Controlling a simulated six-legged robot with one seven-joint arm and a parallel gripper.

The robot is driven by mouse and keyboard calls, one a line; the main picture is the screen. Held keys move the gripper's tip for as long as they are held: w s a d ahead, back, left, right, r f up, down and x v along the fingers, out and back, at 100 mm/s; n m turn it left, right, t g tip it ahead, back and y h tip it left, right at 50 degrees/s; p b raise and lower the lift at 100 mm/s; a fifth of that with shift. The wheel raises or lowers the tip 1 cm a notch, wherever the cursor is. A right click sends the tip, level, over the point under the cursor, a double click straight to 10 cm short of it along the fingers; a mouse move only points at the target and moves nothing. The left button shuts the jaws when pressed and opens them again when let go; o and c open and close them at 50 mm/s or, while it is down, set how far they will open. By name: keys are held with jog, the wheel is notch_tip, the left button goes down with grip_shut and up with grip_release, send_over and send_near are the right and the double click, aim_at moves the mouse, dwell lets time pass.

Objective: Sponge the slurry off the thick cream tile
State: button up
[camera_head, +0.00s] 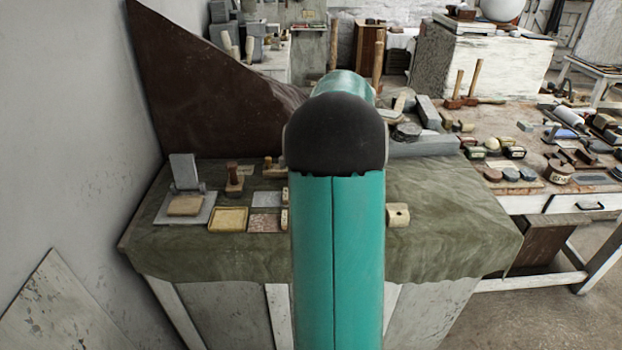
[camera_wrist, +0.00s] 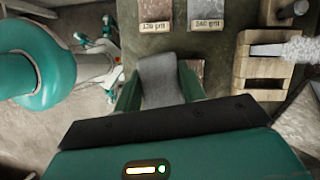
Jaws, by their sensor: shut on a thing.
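In the wrist view my gripper (camera_wrist: 160,90) has its green fingers shut on a grey, matt block (camera_wrist: 158,75). The pictures do not settle whether this block is the sponge. In the head view my gripper is hidden behind my teal arm. A thick cream-tan slab (camera_head: 185,205), which looks like the cream tile, lies on a grey board at the left of the cloth-covered bench (camera_head: 440,245). Slurry on it is too small to make out. My arm stands to the right of it.
A yellow-rimmed tray (camera_head: 228,218) and two grit plates, pinkish (camera_head: 265,223) and grey (camera_head: 267,199), lie right of the slab. In the wrist view a wooden rack (camera_wrist: 263,68) with a pale brush (camera_wrist: 298,50) stands at right. A wooden block (camera_head: 398,214) sits right of my arm.

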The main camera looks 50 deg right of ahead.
jog(key=shift+r, duration=0.15)
jog(key=shift+w+a+r, duration=0.15)
jog(key=shift+w+r, duration=0.05)
jog(key=shift+r, duration=0.9)
jog(key=shift+w+a+r, duration=0.15)
jog(key=shift+r, duration=0.85)
jog(key=shift+w+a+r, duration=0.1)
jog(key=shift+w+r, duration=0.05)
jog(key=shift+r, duration=0.8)
